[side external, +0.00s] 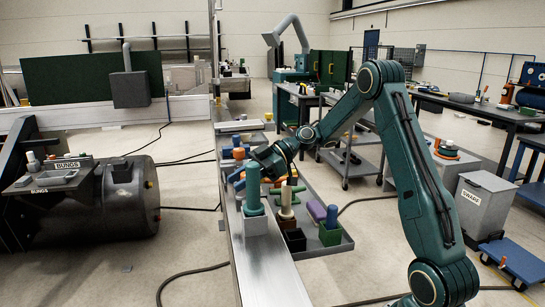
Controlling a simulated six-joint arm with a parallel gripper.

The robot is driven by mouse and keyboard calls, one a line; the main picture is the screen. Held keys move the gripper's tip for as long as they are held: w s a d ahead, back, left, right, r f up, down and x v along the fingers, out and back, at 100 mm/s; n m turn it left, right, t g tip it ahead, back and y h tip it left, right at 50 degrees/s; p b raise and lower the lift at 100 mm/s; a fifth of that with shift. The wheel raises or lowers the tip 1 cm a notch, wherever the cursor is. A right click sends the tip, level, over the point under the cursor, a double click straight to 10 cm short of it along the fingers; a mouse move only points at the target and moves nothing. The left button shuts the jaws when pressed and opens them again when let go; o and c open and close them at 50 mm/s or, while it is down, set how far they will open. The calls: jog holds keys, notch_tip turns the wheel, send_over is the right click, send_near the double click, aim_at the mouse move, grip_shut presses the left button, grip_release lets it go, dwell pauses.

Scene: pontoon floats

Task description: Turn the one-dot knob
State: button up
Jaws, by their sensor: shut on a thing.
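My gripper (257,163) is low over the long metal bench (273,278), among the small coloured blocks and posts. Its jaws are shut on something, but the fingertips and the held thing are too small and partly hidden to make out. I cannot make out dots on any part, so I cannot tell which is the one-dot knob.
A dark tank (128,205) lies at left. The bench's near end is clear.

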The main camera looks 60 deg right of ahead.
jog(key=shift+g, duration=0.3)
jog(key=o, duration=1)
jog(key=shift+t, duration=0.4)
